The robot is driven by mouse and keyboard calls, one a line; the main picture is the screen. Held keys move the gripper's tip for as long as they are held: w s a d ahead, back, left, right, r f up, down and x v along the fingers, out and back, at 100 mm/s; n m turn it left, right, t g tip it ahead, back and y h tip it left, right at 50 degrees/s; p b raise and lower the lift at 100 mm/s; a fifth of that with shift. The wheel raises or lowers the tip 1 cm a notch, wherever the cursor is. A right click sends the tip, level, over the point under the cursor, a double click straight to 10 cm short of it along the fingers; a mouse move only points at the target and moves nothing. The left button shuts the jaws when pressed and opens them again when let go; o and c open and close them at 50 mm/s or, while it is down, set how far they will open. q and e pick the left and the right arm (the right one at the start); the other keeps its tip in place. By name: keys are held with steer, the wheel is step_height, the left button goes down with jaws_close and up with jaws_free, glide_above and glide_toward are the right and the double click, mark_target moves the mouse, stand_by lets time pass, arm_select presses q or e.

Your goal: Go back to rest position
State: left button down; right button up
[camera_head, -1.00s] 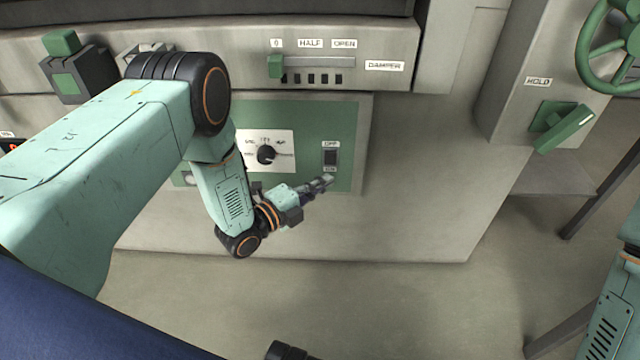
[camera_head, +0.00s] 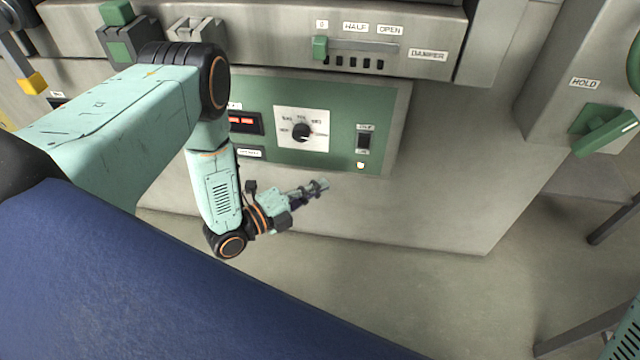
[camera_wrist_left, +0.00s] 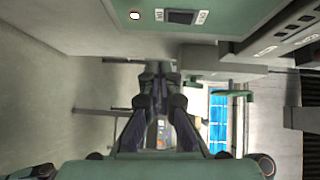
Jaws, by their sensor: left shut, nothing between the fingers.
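My left gripper (camera_head: 318,187) is in the head view, in front of the pale machine wall and below the green control panel (camera_head: 262,155). It is shut and empty, and apart from the panel. In the left wrist view its fingers (camera_wrist_left: 159,80) point away from the camera, with the fingertips close together. The panel carries a black dial (camera_head: 303,132), a dark rocker switch (camera_head: 363,141) with a small lit lamp (camera_head: 360,166) under it, and a red display (camera_head: 243,122). My right gripper is not in view; part of my right arm shows at the lower right edge.
Above the panel is a damper slider with a green knob (camera_head: 320,48) at the left end of its slot. A green HOLD handle (camera_head: 604,132) sticks out at the right. My blue body covers the lower left. The floor (camera_head: 440,290) below the machine is clear.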

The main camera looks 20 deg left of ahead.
arm_select(q)
steer(key=shift+s, duration=0.15)
steer(key=s+a+f+n+g+y, duration=0.1)
steer(key=s+f+n+g+y, duration=0.55)
steer(key=s+f+n, duration=0.7)
steer(key=s+r+n+g+y, duration=0.1)
steer(key=s+r+n+g, duration=0.2)
steer(key=s, duration=0.5)
steer(key=s+r+n+g+y, duration=0.1)
steer(key=s+r+n+g, duration=0.3)
steer(key=s+n, duration=0.3)
steer(key=shift+s+d+g, duration=0.35)
steer(key=shift+s+g, duration=0.5)
steer(key=shift+s, duration=0.25)
